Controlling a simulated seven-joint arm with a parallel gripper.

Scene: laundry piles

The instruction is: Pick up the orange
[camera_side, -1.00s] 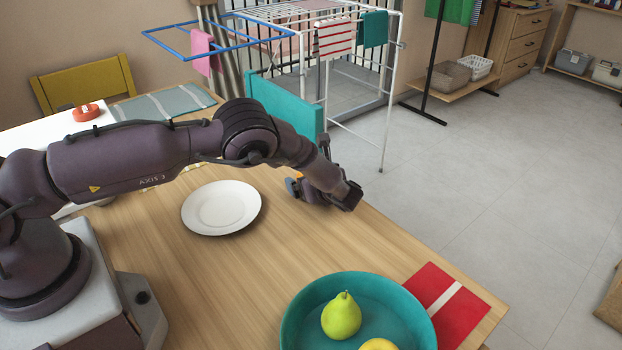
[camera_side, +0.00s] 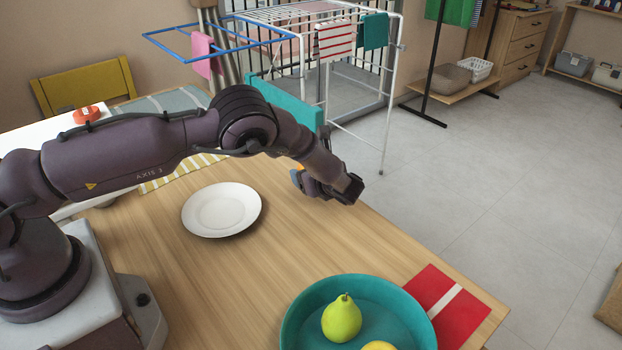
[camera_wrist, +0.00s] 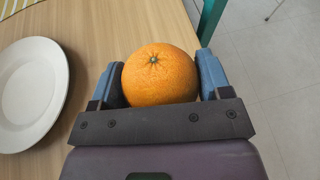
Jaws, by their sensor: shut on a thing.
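The orange (camera_wrist: 160,82) is round, with its stem end showing, and sits between the two blue fingers of my gripper (camera_wrist: 160,62) in the wrist view. Both fingers press against its sides, so my gripper is shut on it. In the side view my gripper (camera_side: 298,180) is beyond the white plate, near the far edge of the table. There the wrist hides most of the orange, and only a small orange patch shows (camera_side: 300,167). I cannot tell how much gap lies between the orange and the tabletop.
The white plate (camera_side: 222,210) lies empty nearby, and also shows in the wrist view (camera_wrist: 62,95). A teal bowl (camera_side: 296,306) holds a green pear (camera_side: 342,318) and a yellow fruit (camera_side: 379,345). A red cloth (camera_side: 466,321) lies beside it. A teal chair (camera_side: 283,102) stands behind the table.

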